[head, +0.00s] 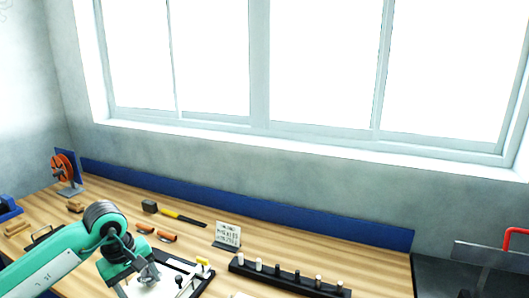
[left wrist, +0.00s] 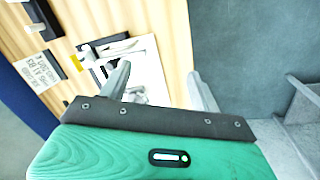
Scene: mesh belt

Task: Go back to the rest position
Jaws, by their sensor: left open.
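My left arm comes in from the lower left in the head view, with green links and a dark joint. Its gripper (head: 147,274) is over the front of the wooden bench, by a dark-framed white board (head: 190,268). In the left wrist view, the two grey fingers of the left gripper (left wrist: 161,84) stand wide apart with nothing between them. The white board (left wrist: 150,75) shows beyond the fingers. My right gripper is in neither view.
On the wooden bench (head: 330,255) are a black rack with several pegs (head: 290,276), a printed card (head: 227,234), a hammer (head: 175,214), orange-handled tools (head: 156,234) and an orange reel (head: 64,168). A dark machine (head: 480,268) stands at right. A window (head: 320,65) is behind.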

